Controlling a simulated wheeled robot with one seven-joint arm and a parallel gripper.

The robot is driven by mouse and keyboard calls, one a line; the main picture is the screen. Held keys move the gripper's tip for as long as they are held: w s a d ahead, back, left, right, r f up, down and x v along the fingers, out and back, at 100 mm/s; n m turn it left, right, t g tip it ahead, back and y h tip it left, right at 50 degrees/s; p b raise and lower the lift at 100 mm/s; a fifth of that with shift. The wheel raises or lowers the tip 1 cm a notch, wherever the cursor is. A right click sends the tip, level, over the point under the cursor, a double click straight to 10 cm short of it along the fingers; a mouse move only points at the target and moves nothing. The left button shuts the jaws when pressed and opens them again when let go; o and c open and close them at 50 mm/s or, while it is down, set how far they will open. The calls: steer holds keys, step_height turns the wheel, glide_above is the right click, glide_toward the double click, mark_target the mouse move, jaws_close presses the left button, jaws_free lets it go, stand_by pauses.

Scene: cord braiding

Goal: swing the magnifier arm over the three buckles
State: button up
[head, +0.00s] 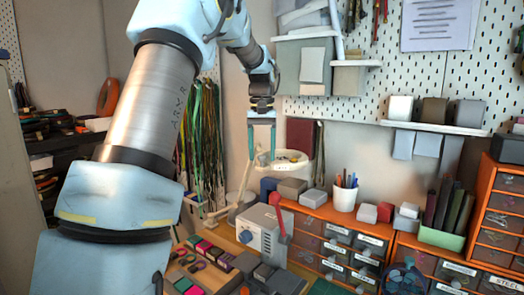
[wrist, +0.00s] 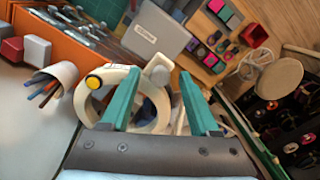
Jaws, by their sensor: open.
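The magnifier (head: 291,158) is a white ring-shaped head at the back of the bench, with a pale jointed arm (head: 240,193) below left. In the wrist view its white head (wrist: 90,107) has a yellow button and a grey knob and lies behind and between the fingers. My gripper (head: 262,158) has teal fingers, apart, just left of the head and pointing down; it also shows in the wrist view (wrist: 158,76). I cannot tell whether the fingers touch the magnifier. Small ring-like pieces, apparently the buckles (head: 197,266), lie on the bench among coloured blocks, away from the magnifier.
A grey box with a red lever (head: 264,232) stands between the magnifier and the bench front. A white pen cup (head: 344,197) and small boxes sit on orange drawers (head: 325,228) to the right. Hanging cords (head: 203,140) are at left; a pegboard with shelves stands behind.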

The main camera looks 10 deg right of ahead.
jaws_close()
stand_by(0.4)
stand_by(1.0)
